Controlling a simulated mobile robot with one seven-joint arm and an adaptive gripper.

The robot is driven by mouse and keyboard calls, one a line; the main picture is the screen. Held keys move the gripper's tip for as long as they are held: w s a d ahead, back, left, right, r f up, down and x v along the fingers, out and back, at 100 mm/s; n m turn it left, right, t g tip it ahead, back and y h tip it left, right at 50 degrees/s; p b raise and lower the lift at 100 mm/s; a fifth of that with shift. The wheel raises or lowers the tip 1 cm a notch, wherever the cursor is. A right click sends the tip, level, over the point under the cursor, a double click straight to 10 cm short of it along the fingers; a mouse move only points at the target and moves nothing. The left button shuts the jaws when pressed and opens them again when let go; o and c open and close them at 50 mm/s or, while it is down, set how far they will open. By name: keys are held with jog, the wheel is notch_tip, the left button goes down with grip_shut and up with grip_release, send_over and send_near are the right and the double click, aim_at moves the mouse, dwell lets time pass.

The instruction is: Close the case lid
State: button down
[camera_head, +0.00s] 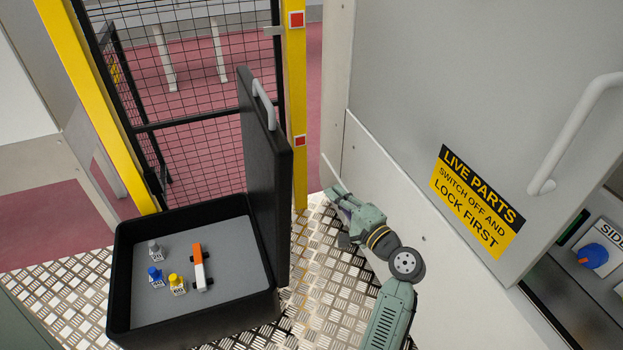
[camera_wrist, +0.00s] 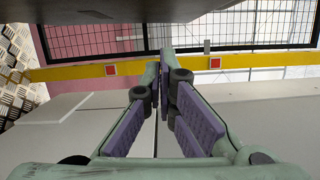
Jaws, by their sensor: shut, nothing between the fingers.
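The black case (camera_head: 121,270) stands open on the metal checker-plate floor in the head view. Its lid (camera_head: 265,170) stands upright on the right side of the case, with a grey handle (camera_head: 264,103) near its top. Inside the case are small figures and an orange and white piece. My gripper (camera_head: 335,192) is to the right of the lid, apart from it, on the lid's outer side. In the wrist view my gripper (camera_wrist: 165,85) has its fingertips together with nothing between them. A dark surface (camera_wrist: 130,10), seemingly the lid, crosses the top of that view.
A grey cabinet with a white lower panel (camera_head: 420,235) and a yellow warning sign (camera_head: 476,200) stands close on the right of my arm. A yellow post (camera_head: 298,90) and black mesh fence (camera_head: 190,90) stand behind the case. A blue knob (camera_head: 592,256) is at far right.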

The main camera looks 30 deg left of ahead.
jog(key=w+a+p, duration=0.1)
jog(key=a+p, duration=0.2)
jog(key=a, duration=0.8)
jog(key=shift+r, duration=0.25)
